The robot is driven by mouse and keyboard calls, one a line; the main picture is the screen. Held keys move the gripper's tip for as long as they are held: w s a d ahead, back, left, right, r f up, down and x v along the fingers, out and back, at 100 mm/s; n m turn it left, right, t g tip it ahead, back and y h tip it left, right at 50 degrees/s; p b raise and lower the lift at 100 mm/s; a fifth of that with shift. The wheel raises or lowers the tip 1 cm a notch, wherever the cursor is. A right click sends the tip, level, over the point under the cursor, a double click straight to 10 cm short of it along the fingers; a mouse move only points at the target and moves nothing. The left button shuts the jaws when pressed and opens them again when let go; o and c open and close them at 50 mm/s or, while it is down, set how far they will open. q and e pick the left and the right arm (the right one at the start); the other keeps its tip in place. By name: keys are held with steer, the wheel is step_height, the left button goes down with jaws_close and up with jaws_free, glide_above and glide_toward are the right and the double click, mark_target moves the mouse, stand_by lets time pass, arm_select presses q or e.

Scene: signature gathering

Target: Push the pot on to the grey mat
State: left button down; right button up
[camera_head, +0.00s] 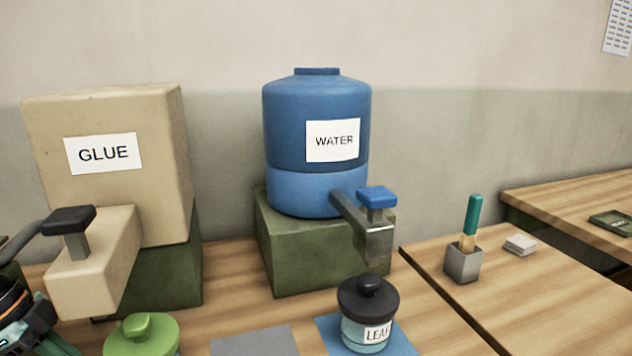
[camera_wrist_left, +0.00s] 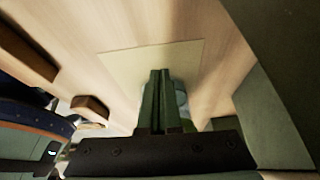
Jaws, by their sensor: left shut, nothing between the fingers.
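A pot with a black lid and a "LEAF" label (camera_head: 368,316) stands upright on a blue mat (camera_head: 400,345) in the head view. The grey mat (camera_head: 254,342) lies to its left, cut by the bottom edge, and its visible part is bare. A green-lidded pot (camera_head: 142,336) is left of the grey mat, its lower part out of frame. My left gripper (camera_wrist_left: 160,72) is shut and empty in the left wrist view, over a pale square mat (camera_wrist_left: 125,65). A pale bluish thing is partly hidden behind its fingers; I cannot tell what. My right gripper is not in view.
A beige GLUE box (camera_head: 105,185) and a blue WATER tank (camera_head: 318,130) stand on green blocks at the back. The water tap (camera_head: 376,225) overhangs just behind the LEAF pot. A grey cup with a brush (camera_head: 463,262) stands on the right table.

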arm_select(q)
steer(key=shift+f, duration=0.1)
steer(key=shift+f+b, duration=0.3)
steer(key=shift+f, duration=0.25)
steer(key=shift+f+b, duration=0.4)
steer(key=shift+f, duration=0.5)
steer(key=shift+r, duration=0.1)
steer(key=shift+r+p, duration=0.5)
steer(key=shift+p, duration=0.35)
